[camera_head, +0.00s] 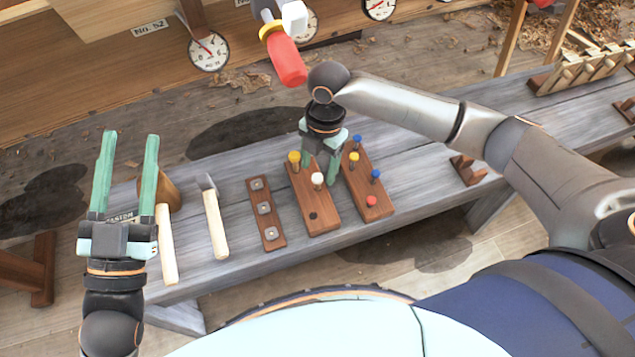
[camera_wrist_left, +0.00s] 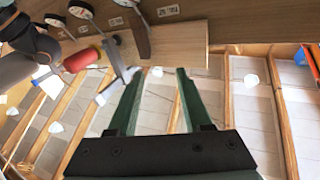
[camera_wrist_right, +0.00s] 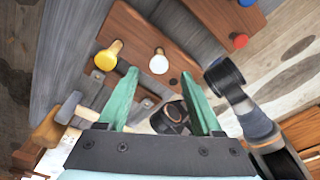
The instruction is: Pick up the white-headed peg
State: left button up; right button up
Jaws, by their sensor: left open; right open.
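The white-headed peg (camera_head: 317,180) stands in the middle wooden board (camera_head: 325,218) on the grey bench, between a yellow-headed peg (camera_head: 294,157) and a dark empty hole (camera_head: 313,216). My right gripper (camera_head: 319,170) is open and empty, pointing down over this board from behind the peg. In the right wrist view the white head (camera_wrist_right: 159,63) lies in line with the gap between the open fingertips (camera_wrist_right: 159,75); contact cannot be told. My left gripper (camera_head: 130,136) is open and empty, raised at the left, far from the peg.
The right board (camera_head: 378,208) holds blue, yellow and red pegs beside my right gripper. A narrow board (camera_head: 266,228) with metal plates, a hammer (camera_head: 215,225) and a mallet (camera_head: 166,243) lie to the left. A red-handled object (camera_head: 287,60) shows behind my right wrist.

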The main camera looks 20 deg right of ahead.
aim_at(318, 177)
notch_tip(318, 177, down, 3)
jog(key=shift+w+f+b, duration=0.1)
jog(key=shift+b, duration=0.7)
jog(key=shift+a+f+b, duration=0.1)
jog(key=shift+f+b, duration=0.3)
jog(key=shift+f, duration=0.5)
pick_arm(q)
jog(key=s+d+r+m+t+h, duration=0.1)
jog(key=s+r+m+h, duration=0.4)
jog(key=s+r+h, duration=0.1)
notch_tip(318, 177, up, 2)
jog(key=shift+r+m+h, duration=0.1)
jog(key=shift+m+h, duration=0.2)
jog(key=shift+h, duration=0.4)
pick_arm(e)
jog(key=shift+f, duration=0.2)
pick_arm(q)
jog(key=shift+w, duration=0.1)
pick_arm(e)
grip_shut()
